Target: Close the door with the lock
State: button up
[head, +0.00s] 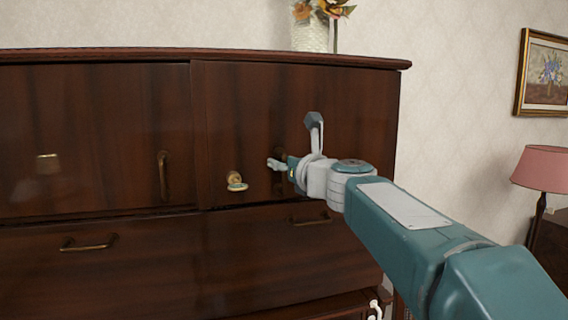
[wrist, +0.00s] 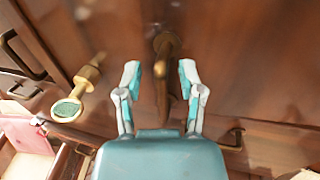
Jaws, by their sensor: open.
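The dark wooden cabinet's right door (head: 250,105) faces me; I cannot tell whether it sits fully flush. A brass lock with a round-headed key (head: 236,182) projects from its lower left part. The lock also shows at the left of the wrist view (wrist: 75,98). My gripper (head: 292,150) is at the door, right of the lock. In the wrist view my gripper (wrist: 160,72) is open, with its fingers on either side of the door's brass handle (wrist: 163,90). The fingers look apart from the handle. In the head view the gripper mostly hides this handle.
The left door (head: 100,120) has a vertical handle (head: 162,175) and a small brass plate (head: 48,164). Drawers with brass handles (head: 88,244) lie below. A flower vase (head: 311,36) stands on top. A pink lamp (head: 545,168) is at the right.

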grip_shut()
jog(key=shift+x, duration=1.2)
grip_release()
jog(key=shift+w+d, duration=0.15)
jog(key=v, duration=1.1)
jog(key=shift+s, duration=0.35)
